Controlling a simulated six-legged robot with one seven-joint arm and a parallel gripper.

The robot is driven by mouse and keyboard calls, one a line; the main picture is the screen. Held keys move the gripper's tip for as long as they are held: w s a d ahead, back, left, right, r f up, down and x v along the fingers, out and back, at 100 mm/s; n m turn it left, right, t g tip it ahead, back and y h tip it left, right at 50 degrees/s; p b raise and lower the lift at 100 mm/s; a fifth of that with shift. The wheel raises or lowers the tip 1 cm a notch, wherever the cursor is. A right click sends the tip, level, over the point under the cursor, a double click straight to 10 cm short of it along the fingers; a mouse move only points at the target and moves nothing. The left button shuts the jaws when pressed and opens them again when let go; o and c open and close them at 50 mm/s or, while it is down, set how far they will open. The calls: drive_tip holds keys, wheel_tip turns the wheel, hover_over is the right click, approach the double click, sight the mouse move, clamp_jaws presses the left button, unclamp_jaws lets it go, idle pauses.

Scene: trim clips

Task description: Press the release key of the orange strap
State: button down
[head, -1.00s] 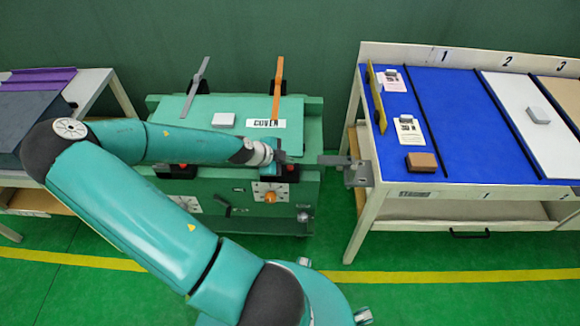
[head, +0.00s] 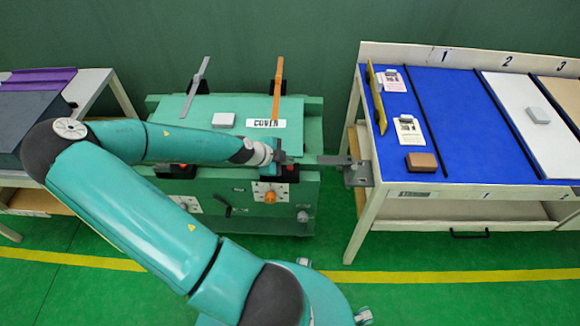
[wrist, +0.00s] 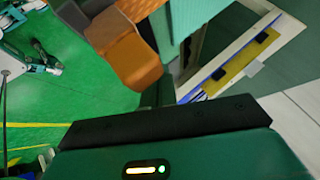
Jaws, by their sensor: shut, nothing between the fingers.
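The orange strap (head: 278,88) stands up at the back of the green case and runs down over its lid, to the right of the grey strap (head: 195,88). At the case's front edge below it is a dark buckle (head: 287,174) with a small red part, largely beside and behind my gripper. My gripper (head: 281,157) is shut and empty, close above that buckle; I cannot tell whether it touches. In the wrist view an orange-brown blocky piece (wrist: 130,55) is close beyond the gripper body; I cannot tell which part it is. The fingertips are not clear there.
A white block (head: 223,119) and a label (head: 265,123) lie on the case lid. An orange knob (head: 270,196) is on its front.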

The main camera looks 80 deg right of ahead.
drive_tip(key=shift+f, duration=0.1)
drive_tip(key=shift+f, duration=0.35)
drive_tip(key=shift+f, duration=0.1)
idle(0.4)
